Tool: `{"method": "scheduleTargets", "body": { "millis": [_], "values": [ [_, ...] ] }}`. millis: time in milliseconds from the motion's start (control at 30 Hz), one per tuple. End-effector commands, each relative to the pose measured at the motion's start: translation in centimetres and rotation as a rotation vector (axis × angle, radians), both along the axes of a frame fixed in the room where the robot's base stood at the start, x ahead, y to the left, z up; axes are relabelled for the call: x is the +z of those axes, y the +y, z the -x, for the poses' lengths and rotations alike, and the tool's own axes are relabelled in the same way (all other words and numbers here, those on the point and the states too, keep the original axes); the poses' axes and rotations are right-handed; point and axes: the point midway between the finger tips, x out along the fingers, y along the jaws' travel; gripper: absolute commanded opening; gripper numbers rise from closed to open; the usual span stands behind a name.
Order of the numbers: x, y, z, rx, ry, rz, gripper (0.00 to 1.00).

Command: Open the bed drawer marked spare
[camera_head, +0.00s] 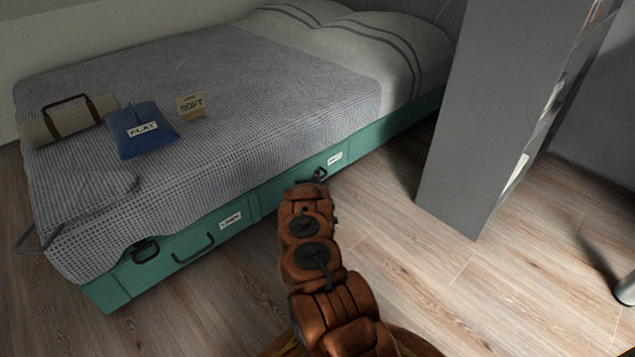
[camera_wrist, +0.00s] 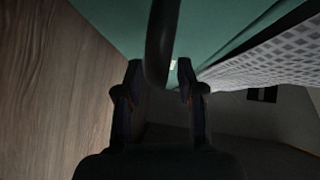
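The bed (camera_head: 250,90) has a green front with drawers in it. The left drawer (camera_head: 175,258) carries a label that reads as LINEN and a dark bar handle. The right drawer (camera_head: 300,185) has a small white label (camera_head: 335,158) whose word is too small to read. My gripper (camera_head: 318,178) is at the front of this right drawer, mostly hidden behind my arm. In the wrist view my gripper (camera_wrist: 160,85) is open, with a dark curved handle (camera_wrist: 160,40) between its fingers and gaps on both sides. The drawer front looks flush.
A tall grey cabinet (camera_head: 475,110) stands to the right of the bed. Wooden floor (camera_head: 385,215) is clear between them. A blue FLAT pouch (camera_head: 142,130), a SOFT card (camera_head: 190,106) and a rolled bundle (camera_head: 65,118) lie on the bed. A grey blanket overhangs the drawers' top edge.

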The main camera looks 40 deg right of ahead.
Motion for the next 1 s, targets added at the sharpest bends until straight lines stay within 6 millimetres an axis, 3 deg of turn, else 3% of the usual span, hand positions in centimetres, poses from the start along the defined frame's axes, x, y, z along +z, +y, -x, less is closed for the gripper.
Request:
{"method": "scheduleTargets", "body": {
  "millis": [167,533,1000],
  "values": [
    [-0.02,0.01,0.02,0.000,0.001,-0.001,0.38],
    [-0.04,0.02,0.03,0.000,0.001,-0.001,0.01],
    [-0.06,0.03,0.04,0.000,0.001,-0.001,0.00]
  ]
}}
